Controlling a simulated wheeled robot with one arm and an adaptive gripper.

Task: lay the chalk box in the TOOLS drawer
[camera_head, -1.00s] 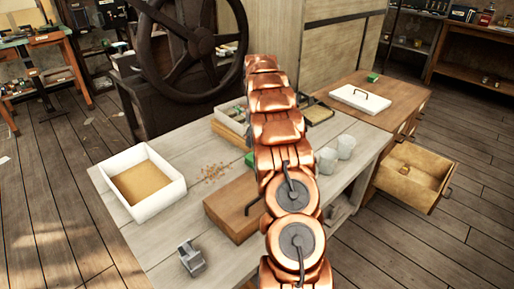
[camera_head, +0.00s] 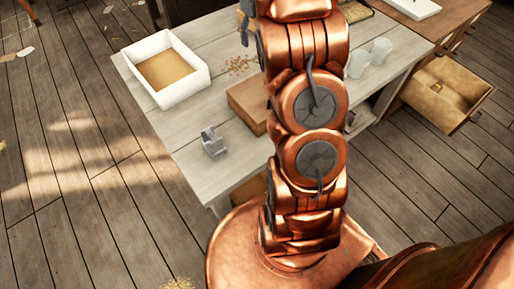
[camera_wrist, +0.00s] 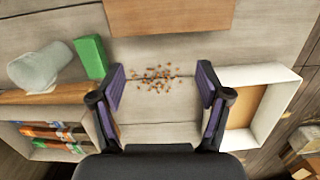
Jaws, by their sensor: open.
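My gripper (camera_wrist: 161,88) is open and empty in the wrist view, its fingers on either side of a patch of small brown bits on the workbench. A green box (camera_wrist: 90,57) lies left of the fingers, next to a grey-white cup; I cannot read a label, so I cannot tell for sure whether it is the chalk box. It is hidden in the head view now. An open wooden drawer (camera_head: 478,97) juts from the cabinet at right in the head view, a small object inside; no TOOLS label is legible.
A white tray (camera_head: 198,84) with a tan filling stands on the bench (camera_head: 185,135). Near it are brown bits (camera_head: 240,65), a wooden block (camera_head: 247,104) and a grey metal piece (camera_head: 213,142). Two cups (camera_head: 368,57) stand at right. An organizer (camera_wrist: 20,140) holds coloured items.

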